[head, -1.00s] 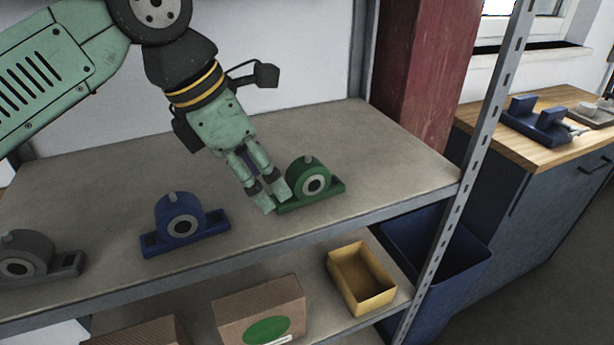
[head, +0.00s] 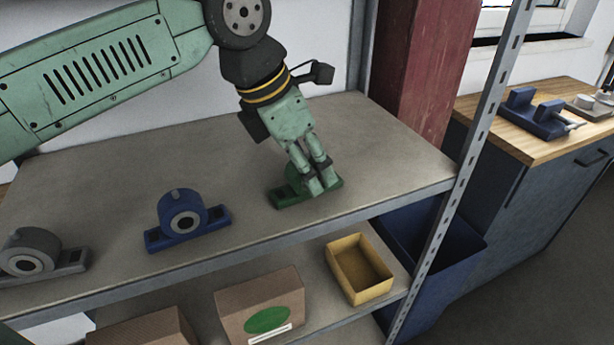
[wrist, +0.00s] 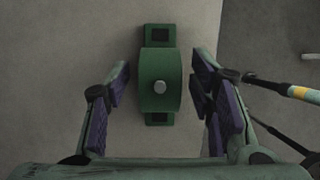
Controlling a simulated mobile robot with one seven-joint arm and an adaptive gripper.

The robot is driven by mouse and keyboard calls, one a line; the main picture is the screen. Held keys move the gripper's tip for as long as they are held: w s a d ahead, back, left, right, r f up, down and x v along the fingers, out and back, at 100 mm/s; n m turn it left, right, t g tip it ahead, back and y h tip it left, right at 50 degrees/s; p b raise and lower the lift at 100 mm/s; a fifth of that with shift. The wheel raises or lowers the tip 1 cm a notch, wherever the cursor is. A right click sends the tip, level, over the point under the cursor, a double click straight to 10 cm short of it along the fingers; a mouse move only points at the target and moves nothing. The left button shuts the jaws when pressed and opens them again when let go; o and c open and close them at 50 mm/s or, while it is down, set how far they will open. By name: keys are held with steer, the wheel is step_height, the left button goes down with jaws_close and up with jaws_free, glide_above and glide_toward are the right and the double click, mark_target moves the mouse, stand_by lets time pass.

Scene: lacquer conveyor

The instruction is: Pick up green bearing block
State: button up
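The green bearing block (head: 285,195) sits upright on the upper shelf, near its right end. In the head view my gripper (head: 323,188) is in front of it and hides most of its round housing. In the wrist view the green bearing block (wrist: 158,95) lies between the two fingers of my gripper (wrist: 160,100), with a gap on each side. The fingers are spread and appear not to touch it. The finger pads are purple.
A blue bearing block (head: 183,214) and a grey one (head: 30,254) stand to the left on the same shelf (head: 120,165). The lower shelf holds a yellow bin (head: 358,268) and a cardboard box (head: 258,305). A metal post (head: 465,175) rises at the shelf's right end.

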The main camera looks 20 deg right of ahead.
steer(key=c, duration=1.1)
steer(key=shift+r, duration=0.1)
